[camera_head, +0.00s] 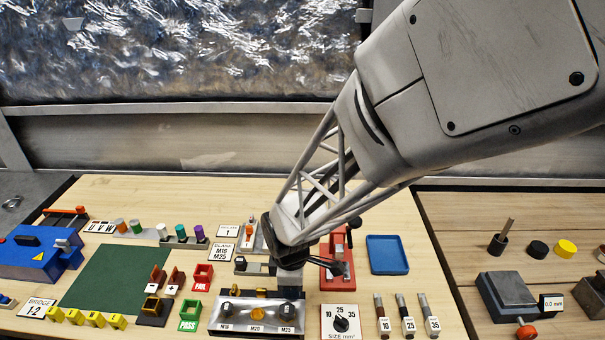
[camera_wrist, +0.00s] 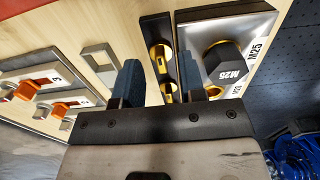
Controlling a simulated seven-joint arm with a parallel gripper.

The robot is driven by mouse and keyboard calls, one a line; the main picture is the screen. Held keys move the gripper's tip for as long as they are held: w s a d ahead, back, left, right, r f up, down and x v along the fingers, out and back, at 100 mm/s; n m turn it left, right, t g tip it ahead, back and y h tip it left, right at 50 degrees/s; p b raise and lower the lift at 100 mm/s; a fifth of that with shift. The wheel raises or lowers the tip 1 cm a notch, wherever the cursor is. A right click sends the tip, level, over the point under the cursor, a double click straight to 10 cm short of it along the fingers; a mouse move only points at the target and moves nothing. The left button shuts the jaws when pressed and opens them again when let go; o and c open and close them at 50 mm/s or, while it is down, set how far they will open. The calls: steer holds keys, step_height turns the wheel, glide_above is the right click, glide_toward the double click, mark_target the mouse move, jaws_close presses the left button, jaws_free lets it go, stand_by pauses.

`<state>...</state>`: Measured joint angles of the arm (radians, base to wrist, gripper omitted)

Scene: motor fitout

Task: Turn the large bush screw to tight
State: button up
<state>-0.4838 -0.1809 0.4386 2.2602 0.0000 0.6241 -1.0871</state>
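A silver plate (camera_head: 213,318) carries knob-like fittings labelled M16, M20 and M25. The black hexagonal M25 fitting (camera_head: 287,311) is at its right end and shows close up in the wrist view (camera_wrist: 225,62). Beside the plate, the wrist view shows a black strip (camera_wrist: 153,26) with brass screw-like parts (camera_wrist: 161,60). No label names the large bush screw, so I cannot tell which part it is. My gripper (camera_wrist: 159,80) is open over the strip, its dark blue fingers apart. In the head view my gripper (camera_head: 290,284) points down behind the M25 end; its fingertips are unclear.
A red fixture (camera_head: 339,262) stands right of my gripper, with a blue tray (camera_head: 387,255) beyond. A SIZE dial (camera_head: 341,324) and several numbered tools stand right of the plate. Green PASS (camera_head: 189,315) and red FAIL (camera_head: 202,277) bins are left. A green mat (camera_head: 118,278) is clear.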

steer(key=shift+f, duration=0.95)
jaws_close()
